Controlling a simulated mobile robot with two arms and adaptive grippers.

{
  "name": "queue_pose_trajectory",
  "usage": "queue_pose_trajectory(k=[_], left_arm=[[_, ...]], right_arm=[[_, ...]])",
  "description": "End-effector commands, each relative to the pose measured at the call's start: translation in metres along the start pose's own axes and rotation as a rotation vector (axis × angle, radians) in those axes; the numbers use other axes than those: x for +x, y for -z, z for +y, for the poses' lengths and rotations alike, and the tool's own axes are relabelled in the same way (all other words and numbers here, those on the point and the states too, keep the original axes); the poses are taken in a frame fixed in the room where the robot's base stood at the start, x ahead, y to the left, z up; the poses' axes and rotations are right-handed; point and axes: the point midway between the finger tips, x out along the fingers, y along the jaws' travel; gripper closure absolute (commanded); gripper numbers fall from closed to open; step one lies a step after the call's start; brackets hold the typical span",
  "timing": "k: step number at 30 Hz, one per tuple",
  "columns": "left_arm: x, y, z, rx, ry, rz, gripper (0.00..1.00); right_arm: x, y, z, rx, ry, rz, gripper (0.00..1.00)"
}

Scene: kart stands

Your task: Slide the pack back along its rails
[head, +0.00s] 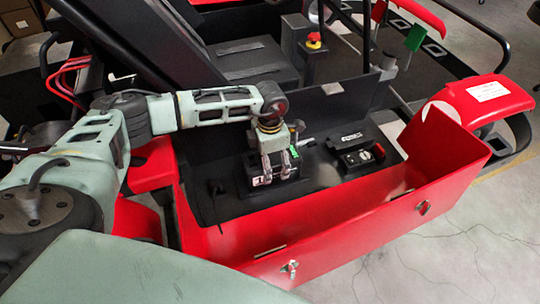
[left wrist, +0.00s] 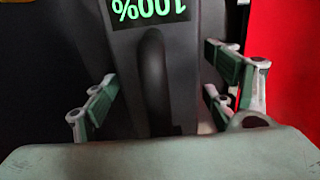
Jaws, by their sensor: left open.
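The pack (head: 284,182) is a dark block with a small green display, sitting in the black bay of the red kart side box. My left gripper (head: 279,164) is over the pack, pointing down. In the left wrist view the pack (left wrist: 155,50) shows a green "100%" readout, upside down, and a raised grip bar (left wrist: 154,85). My left gripper (left wrist: 162,98) is open, one finger on each side of the bar, with gaps showing on both sides. The rails are hidden under the pack. My right gripper is not in view.
A black unit with a red knob (head: 379,151) lies right of the pack. The red side panel (head: 350,240) rises along the near side. A post with a red stop button (head: 314,40) stands behind, near the seat (head: 250,60). A black cable hangs left of the pack.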

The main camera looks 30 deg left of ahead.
Motion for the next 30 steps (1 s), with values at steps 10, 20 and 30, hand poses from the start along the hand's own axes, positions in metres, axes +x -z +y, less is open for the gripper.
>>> queue_pose_trajectory(k=[10, 20, 30], left_arm=[[0.0, 0.0, 0.0, 0.0, 0.0, 0.0, 0.38], [0.0, 0.0, 0.0, -0.001, 0.0, 0.0, 0.67], [-0.001, 0.0, 0.001, -0.001, -0.001, 0.001, 0.96]], right_arm=[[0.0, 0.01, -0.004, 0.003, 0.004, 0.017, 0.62], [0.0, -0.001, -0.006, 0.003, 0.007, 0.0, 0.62], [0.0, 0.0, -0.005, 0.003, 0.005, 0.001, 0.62]])
